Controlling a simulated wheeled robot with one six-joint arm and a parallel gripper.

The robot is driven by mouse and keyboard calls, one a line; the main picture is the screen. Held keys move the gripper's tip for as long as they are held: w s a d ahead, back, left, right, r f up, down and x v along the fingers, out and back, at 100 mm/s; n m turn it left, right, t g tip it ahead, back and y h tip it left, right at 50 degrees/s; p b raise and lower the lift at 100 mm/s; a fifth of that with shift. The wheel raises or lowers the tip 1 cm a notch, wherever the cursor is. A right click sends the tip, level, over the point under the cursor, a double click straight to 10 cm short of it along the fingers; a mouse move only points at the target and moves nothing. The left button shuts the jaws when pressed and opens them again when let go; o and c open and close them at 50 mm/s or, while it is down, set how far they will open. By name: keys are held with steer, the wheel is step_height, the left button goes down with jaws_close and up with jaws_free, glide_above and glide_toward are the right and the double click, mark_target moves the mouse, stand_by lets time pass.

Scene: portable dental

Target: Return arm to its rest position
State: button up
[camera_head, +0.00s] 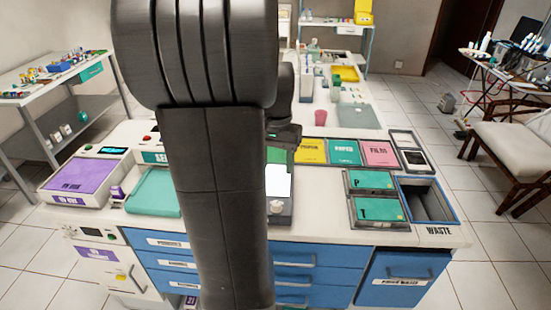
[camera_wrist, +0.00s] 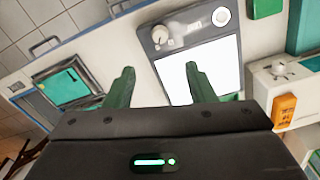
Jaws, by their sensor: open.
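My gripper (camera_wrist: 155,87) shows in the wrist view with two green fingers spread apart and nothing between them. Beyond the fingers is the white counter with a grey device that has a bright white screen (camera_wrist: 212,62) and a knob. In the head view my dark arm rises through the middle and hides part of the counter. The gripper end is mostly hidden behind the arm, just above the device with the white screen (camera_head: 278,181).
The counter holds a purple-topped unit (camera_head: 80,174), a teal tray (camera_head: 153,192), yellow, teal and pink panels, two green-lidded bins (camera_head: 372,181) and an open waste bin (camera_head: 426,203). A side table (camera_head: 60,82) stands left, a cushioned chair (camera_head: 515,140) right.

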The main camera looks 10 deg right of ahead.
mark_target(277, 203)
step_height(277, 203, down, 14)
steer(key=shift+r, duration=0.1)
stand_by(0.6)
